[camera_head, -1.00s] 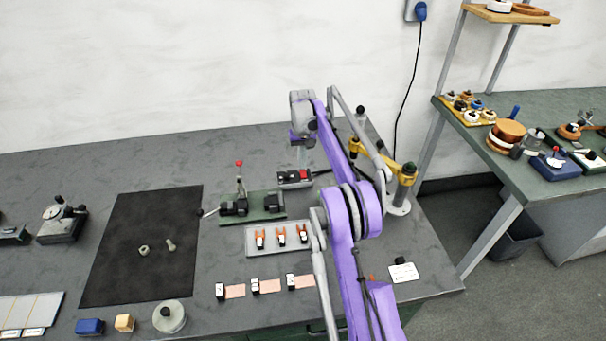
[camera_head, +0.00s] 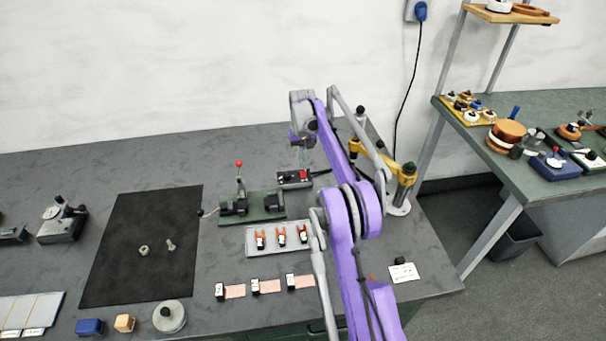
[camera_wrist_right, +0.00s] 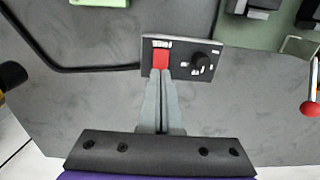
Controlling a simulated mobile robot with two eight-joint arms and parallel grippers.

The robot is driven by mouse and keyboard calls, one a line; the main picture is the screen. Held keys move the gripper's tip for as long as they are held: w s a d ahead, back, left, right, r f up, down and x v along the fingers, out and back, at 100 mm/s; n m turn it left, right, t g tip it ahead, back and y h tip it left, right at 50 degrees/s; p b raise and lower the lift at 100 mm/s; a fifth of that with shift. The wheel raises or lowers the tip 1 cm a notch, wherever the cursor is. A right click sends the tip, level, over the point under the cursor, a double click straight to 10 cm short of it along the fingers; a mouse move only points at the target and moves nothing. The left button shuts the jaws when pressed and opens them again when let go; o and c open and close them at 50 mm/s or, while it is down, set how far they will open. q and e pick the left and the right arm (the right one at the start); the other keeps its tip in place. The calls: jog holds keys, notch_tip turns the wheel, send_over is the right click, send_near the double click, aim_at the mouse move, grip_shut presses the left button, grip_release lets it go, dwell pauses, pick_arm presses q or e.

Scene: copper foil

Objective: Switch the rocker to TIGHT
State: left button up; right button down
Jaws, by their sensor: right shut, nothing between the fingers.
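The red rocker (camera_wrist_right: 160,58) sits on a small grey control box (camera_wrist_right: 205,72) with a black knob (camera_wrist_right: 200,61). Tiny white labels on the box are too small to read. In the head view the box (camera_head: 288,180) stands near the back of the bench, with the red rocker (camera_head: 304,174) at its right end. My right gripper (camera_wrist_right: 160,76) is shut and empty, its fingertips at the near edge of the rocker; I cannot tell if they touch it. In the head view this gripper (camera_head: 303,155) is above the box. My left gripper is out of view.
A green fixture (camera_head: 265,208) with a red-tipped lever (camera_head: 239,165) stands left of the box. A grey plate (camera_head: 262,246) with orange-and-black clips lies in front. A yellow-and-grey stand (camera_head: 402,185) is at the right. A black cable (camera_wrist_right: 60,68) runs from the box.

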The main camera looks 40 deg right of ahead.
aim_at(303, 172)
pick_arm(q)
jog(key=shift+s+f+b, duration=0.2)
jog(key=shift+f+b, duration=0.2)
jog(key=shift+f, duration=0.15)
pick_arm(e)
jog(key=shift+f, duration=1.2)
dwell(0.3)
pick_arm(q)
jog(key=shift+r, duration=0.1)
pick_arm(e)
jog(key=shift+r, duration=0.2)
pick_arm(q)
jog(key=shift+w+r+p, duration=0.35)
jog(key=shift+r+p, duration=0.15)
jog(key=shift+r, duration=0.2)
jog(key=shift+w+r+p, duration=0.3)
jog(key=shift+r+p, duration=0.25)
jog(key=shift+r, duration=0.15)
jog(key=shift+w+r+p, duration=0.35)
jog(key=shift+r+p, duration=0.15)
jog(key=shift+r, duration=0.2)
pick_arm(e)
jog(key=shift+r, duration=3.35)
